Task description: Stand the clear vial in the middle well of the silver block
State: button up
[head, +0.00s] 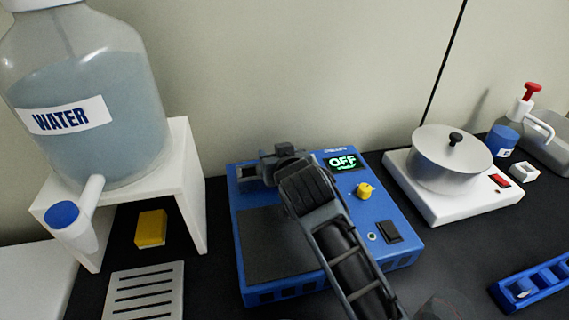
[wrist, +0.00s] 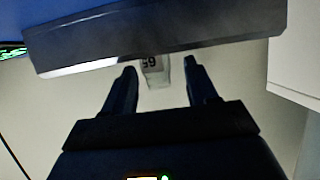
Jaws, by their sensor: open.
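In the wrist view a clear vial (wrist: 155,72) with a pale label and dark characters shows between my open fingertips (wrist: 160,65). A gap shows on its right; the left finger is close to it, and I cannot tell whether they touch. The vial's one end meets a long dark bar with a bright metallic strip (wrist: 140,38), perhaps the silver block; its wells do not show. I cannot tell whether the vial sits in a well. In the head view my gripper (head: 268,168) is over the back of the blue device (head: 400,262); the vial is hidden there.
The blue device has an OFF display (head: 342,161), a yellow knob (head: 365,190) and a black plate (head: 280,250). A white stand (head: 187,190) with a water jug is on the left. A pot (head: 450,160) on a white hotplate and a blue rack (head: 545,280) are on the right.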

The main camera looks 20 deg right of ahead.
jog(key=v, duration=1)
jog(key=shift+s+b, duration=0.3)
